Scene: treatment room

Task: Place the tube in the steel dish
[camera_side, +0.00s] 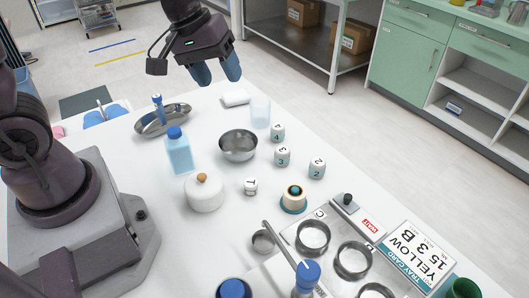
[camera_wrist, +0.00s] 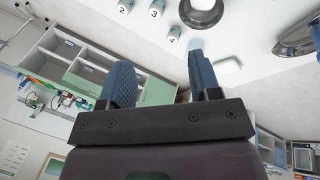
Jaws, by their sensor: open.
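A shallow oval steel dish (camera_side: 178,122) lies at the back left of the white table; part of it shows in the wrist view (camera_wrist: 283,47). A deeper round steel bowl (camera_side: 238,157) sits mid-table and looks empty.
Close together stand a blue bottle (camera_side: 178,153), a white lidded pot (camera_side: 204,193), a clear cup (camera_side: 260,112), a white block (camera_side: 236,99) and several numbered pots (camera_side: 282,156). A tray with round metal rings (camera_side: 313,237) fills the front right.

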